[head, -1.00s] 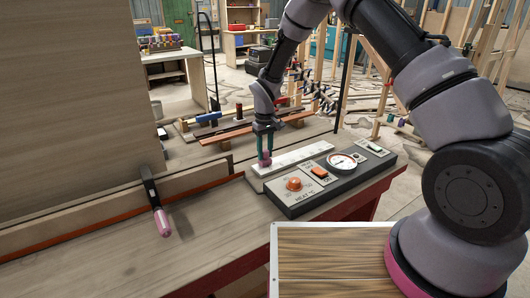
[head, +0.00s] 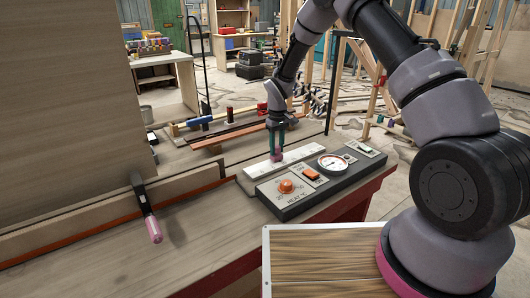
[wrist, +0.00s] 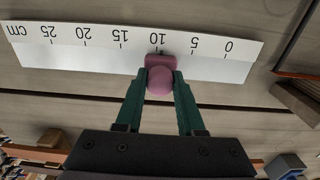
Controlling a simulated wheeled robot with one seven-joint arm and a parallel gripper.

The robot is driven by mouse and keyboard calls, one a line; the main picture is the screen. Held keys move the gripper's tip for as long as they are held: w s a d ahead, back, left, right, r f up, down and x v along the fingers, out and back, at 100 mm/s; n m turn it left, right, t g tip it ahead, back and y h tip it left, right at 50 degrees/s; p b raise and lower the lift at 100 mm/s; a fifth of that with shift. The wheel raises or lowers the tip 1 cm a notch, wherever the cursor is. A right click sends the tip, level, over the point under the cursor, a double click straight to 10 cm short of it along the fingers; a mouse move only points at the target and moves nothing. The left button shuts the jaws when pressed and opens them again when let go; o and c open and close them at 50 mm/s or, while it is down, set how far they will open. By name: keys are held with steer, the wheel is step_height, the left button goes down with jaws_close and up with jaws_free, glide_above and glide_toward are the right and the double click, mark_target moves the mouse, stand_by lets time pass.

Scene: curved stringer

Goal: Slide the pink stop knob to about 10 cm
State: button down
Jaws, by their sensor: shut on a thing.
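The pink stop knob (wrist: 159,80) sits on the white ruler scale (wrist: 92,58), with its small pointer at about the 10 mark in the wrist view. In the head view the knob (head: 276,156) is on the white ruler strip (head: 296,156) behind the control box. My gripper (wrist: 159,86) has its green fingers on either side of the knob, shut on it. In the head view my gripper (head: 276,150) reaches down to the strip from above.
A black control box (head: 324,180) with an orange dial, a switch and a round gauge lies in front of the strip. A pink-handled lever (head: 152,226) stands at the left by a wooden fence. The near left bench top (head: 110,260) is clear.

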mark_target(278, 146)
steer(key=shift+w+d+r, duration=0.1)
steer(key=shift+w+d, duration=0.15)
steer(key=c, duration=0.5)
jaws_free()
step_height(278, 146, up, 11)
steer(key=shift+f, duration=0.15)
